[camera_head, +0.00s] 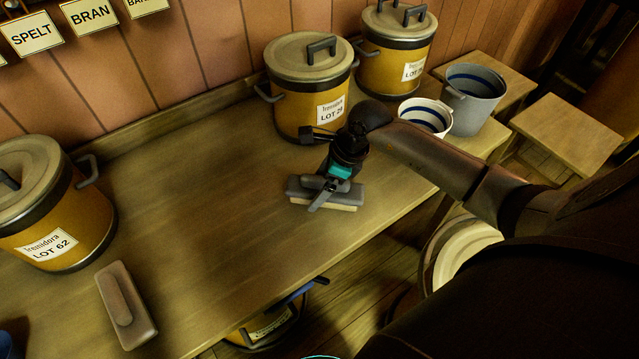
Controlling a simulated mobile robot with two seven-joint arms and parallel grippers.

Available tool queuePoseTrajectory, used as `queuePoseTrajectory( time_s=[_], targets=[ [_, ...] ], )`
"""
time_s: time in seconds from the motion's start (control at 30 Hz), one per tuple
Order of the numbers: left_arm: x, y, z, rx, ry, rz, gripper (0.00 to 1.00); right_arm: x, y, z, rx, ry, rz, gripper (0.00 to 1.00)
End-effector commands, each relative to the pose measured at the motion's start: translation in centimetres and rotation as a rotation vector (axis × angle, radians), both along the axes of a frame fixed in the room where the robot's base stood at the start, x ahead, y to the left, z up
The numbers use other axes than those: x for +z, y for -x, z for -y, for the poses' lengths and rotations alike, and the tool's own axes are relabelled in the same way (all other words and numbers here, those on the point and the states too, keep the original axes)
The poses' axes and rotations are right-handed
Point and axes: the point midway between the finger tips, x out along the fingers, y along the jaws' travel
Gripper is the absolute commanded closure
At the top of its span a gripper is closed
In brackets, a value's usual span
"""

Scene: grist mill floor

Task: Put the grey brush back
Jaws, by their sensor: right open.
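The grey brush (296,188) lies on the wooden bench, right of the middle, with a pale bristle edge along its front. My right gripper (322,193) reaches in from the right and is directly over the brush, pointing down. Its jaws are open, with a finger crossing in front of the brush handle; I cannot tell whether it touches. The gripper hides part of the brush. A second, brown-grey brush (127,304) lies on the bench at the lower left. My left gripper is not in view.
Lidded yellow pots stand on the bench: LOT 62 (62,215) at left, another (300,95) behind my gripper, and one (398,50) at the back. A striped bowl (428,113) and grey bucket (470,105) stand right. The bench middle (210,190) is clear.

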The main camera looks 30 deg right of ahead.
Motion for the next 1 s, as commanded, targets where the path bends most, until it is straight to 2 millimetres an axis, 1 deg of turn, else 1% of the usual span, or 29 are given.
queuePoseTrajectory(
  time_s=[0.17,0.3,0.4,0.5,0.6,0.77,1.0],
  targets=[
    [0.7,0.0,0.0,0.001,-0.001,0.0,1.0,2.7,0.6,0.9,0.001,0.005,0.002,0.01],
    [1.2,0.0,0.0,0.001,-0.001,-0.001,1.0,5.6,1.4,1.8,0.002,0.005,0.004,0.01],
    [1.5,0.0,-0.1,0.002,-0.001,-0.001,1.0,7.5,2.0,2.4,0.0,0.005,0.001,0.01],
    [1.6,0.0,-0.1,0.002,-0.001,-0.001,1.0,9.0,2.4,2.9,0.002,0.005,0.001,0.01],
    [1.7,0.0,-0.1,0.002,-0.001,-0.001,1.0,10.2,2.7,3.2,0.0,0.003,0.002,0.01],
    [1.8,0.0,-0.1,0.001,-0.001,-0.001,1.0,11.1,3.0,3.5,0.001,0.001,0.0,0.01],
    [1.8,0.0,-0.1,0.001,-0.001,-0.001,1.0,11.2,3.0,3.5,0.0,0.0,0.0,0.01]
  ],
)
